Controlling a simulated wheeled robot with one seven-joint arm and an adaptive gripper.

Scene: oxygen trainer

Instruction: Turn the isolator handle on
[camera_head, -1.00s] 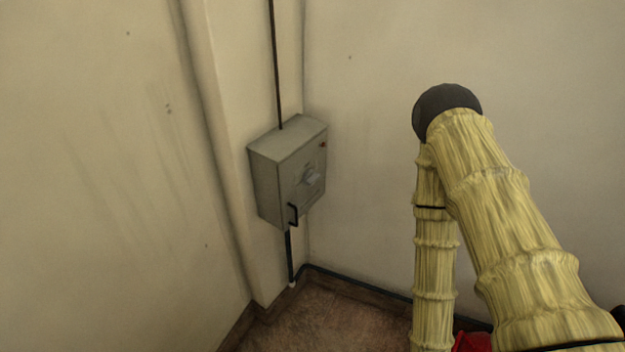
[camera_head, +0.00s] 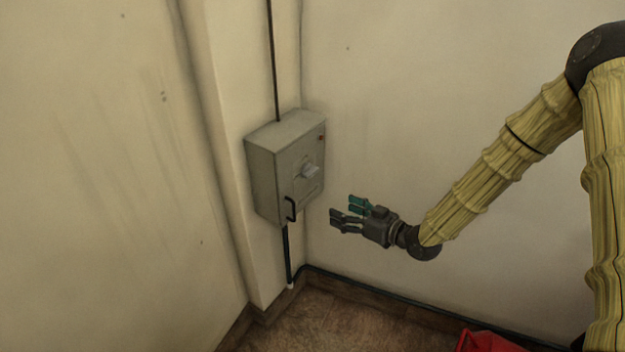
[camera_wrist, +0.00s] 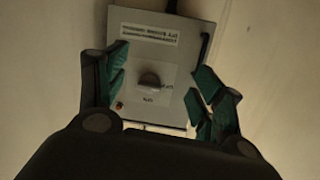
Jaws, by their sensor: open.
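The isolator box (camera_head: 285,167) is a grey metal box on the wall at the corner, with a small red lamp near the top of its front. Its handle (camera_head: 311,170) is a small light knob on a pale plate. In the wrist view the handle (camera_wrist: 150,80) looks dark and sits near the middle of the box front, between my fingers. My gripper (camera_head: 347,212) is open and empty, to the right of the box and a little below the handle, apart from it. The gripper also shows in the wrist view (camera_wrist: 160,88).
A black pull bar (camera_head: 290,208) is on the lower front of the box. A black cable (camera_head: 272,60) runs up from it, and another runs down to the floor. A red object (camera_head: 488,341) lies at the bottom right. The wall right of the box is bare.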

